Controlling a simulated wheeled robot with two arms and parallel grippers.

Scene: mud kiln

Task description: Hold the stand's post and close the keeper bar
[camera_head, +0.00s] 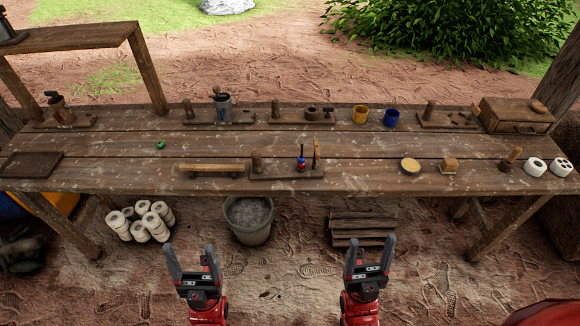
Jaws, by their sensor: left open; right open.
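A low wooden stand (285,173) lies near the front edge of the table, left of centre. A short thick post (256,161) rises from its left end. A thin upright bar (317,154), which looks like the keeper bar standing raised, is at its right end. My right gripper (370,257) is also open and empty there, to the right of the stand.
A wooden bar on feet (212,168) lies just left of the stand. Similar stands, a yellow cup (360,116) and a blue cup (392,118) line the back. A bucket (249,218) stands under the table. The tabletop's middle strip is mostly clear.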

